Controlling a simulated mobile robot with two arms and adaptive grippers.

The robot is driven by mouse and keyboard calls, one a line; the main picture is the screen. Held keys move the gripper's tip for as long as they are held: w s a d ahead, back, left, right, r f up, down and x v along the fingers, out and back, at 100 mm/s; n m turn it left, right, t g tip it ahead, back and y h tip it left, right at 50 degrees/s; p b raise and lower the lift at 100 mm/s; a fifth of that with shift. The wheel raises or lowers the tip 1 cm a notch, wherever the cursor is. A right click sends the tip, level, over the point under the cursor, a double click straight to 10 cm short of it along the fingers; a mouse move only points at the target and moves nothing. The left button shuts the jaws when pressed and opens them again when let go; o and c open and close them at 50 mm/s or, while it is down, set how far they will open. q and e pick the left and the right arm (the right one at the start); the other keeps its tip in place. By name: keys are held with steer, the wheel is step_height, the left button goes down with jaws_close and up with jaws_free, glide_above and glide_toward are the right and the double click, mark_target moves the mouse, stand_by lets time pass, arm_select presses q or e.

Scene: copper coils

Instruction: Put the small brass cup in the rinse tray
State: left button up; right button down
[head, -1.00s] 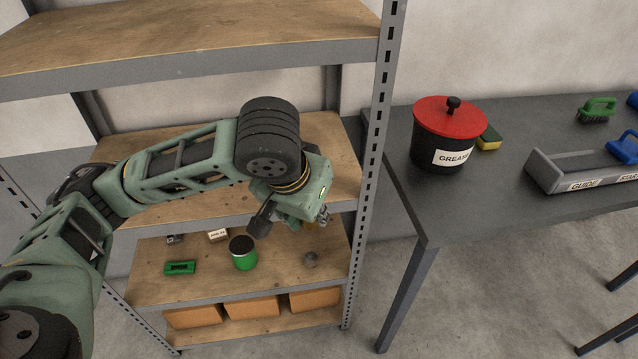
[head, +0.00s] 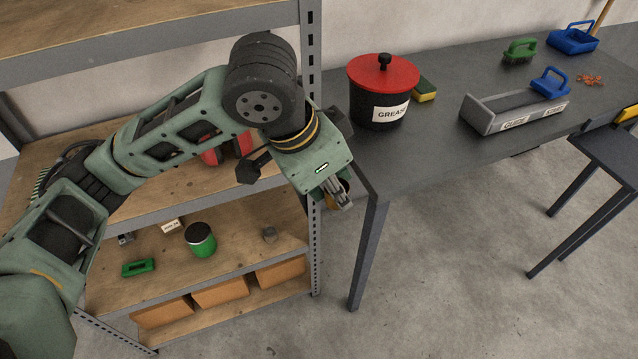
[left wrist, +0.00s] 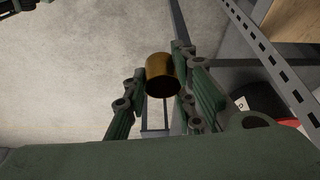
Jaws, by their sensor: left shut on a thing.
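My left gripper (head: 340,196) is shut on the small brass cup, in the air beside the shelf's right post and near the table's front left corner. In the left wrist view the brass cup (left wrist: 163,70) sits between the two green fingers, its dark open mouth towards the camera. In the head view the cup is mostly hidden by the gripper. A blue tray-like thing (head: 573,38) stands at the table's back right; I cannot tell whether it is the rinse tray. My right gripper is not in view.
On the dark table (head: 440,148) stand a red-lidded grease pot (head: 380,95), a sponge (head: 425,89), a grey guide tray (head: 510,112), and green (head: 519,51) and blue (head: 550,80) brushes. A green tin (head: 201,241) stands on the shelf. The shelf post (head: 313,245) is close to my gripper.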

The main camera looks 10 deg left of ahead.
arm_select(q)
steer(key=shift+w+d+f+m+g, duration=0.3)
steer(key=shift+w+d+f+m, duration=0.6)
steer(key=shift+f+m, duration=0.15)
steer(key=s+a+r+n+t+y, duration=0.2)
steer(key=s+a+r+n, duration=0.4)
steer(key=a+r+n, duration=0.3)
steer(key=m, duration=0.3)
glide_above(344, 188)
steer(key=w, duration=0.1)
step_height(344, 188, down, 3)
steer(key=shift+s+a+f+m+g+h, duration=0.15)
steer(key=shift+f+m+g+h, duration=0.35)
steer(key=shift+f+m+h, duration=0.5)
steer(key=m, duration=0.1)
steer(key=a+f+m+g, duration=0.1)
steer(key=m, duration=0.1)
steer(key=f+m, duration=0.1)
steer(key=shift+s+a+m+h, duration=0.15)
steer(key=shift+s+m+h, duration=0.15)
steer(key=shift+s+m, duration=0.1)
steer(key=shift+s+a+f+m+g, duration=0.25)
steer(key=shift+f+m+g, duration=0.25)
steer(key=shift+m, duration=0.5)
steer(key=shift+s+a+f+m+g, duration=0.1)
steer(key=shift+a+f+m+g, duration=0.15)
steer(key=shift+f+m+g, duration=0.5)
steer(key=shift+r+t, duration=0.1)
steer(key=shift+t, duration=0.25)
